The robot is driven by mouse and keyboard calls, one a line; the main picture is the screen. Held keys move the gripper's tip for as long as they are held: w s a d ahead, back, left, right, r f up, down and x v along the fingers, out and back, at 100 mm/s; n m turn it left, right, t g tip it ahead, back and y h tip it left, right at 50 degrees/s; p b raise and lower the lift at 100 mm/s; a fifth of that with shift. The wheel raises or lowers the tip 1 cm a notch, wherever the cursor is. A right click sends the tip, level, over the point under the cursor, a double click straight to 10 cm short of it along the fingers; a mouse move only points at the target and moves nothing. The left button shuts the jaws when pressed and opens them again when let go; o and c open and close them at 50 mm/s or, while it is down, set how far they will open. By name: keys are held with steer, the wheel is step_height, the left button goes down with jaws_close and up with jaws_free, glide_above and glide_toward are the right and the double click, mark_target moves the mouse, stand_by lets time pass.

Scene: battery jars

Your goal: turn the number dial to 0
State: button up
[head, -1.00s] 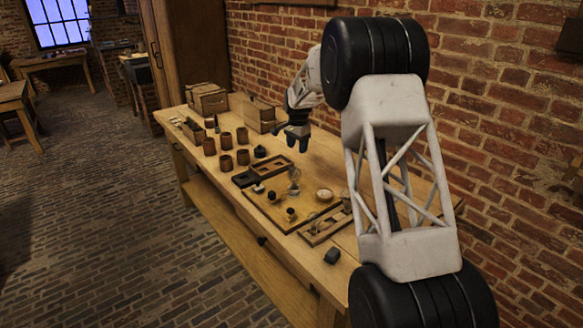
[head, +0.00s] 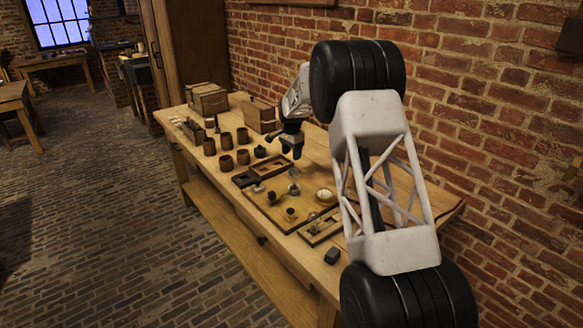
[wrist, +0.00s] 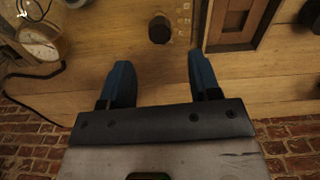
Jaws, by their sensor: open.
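The number dial (wrist: 160,29) shows in the wrist view as a dark round knob on the wooden board, with small pale marks on its right side. The marks are too small to read, and I cannot tell where the knob points. My gripper (wrist: 160,75) is open and empty. The dial lies beyond its fingertips in the wrist view, roughly centred between the two blue fingers and apart from them. In the head view my gripper (head: 291,150) hangs over the back part of the workbench, and I cannot clearly make out the dial there.
A round white-faced gauge (wrist: 40,43) is left of the dial, with a dark cable beside it. A wooden tray (wrist: 207,38) is to the right. The workbench (head: 228,206) also bears several brown jars (head: 226,163) and wooden boxes (head: 207,98). A brick wall stands behind it.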

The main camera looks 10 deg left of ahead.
steer(key=shift+f, duration=3.45)
steer(key=c, duration=0.9)
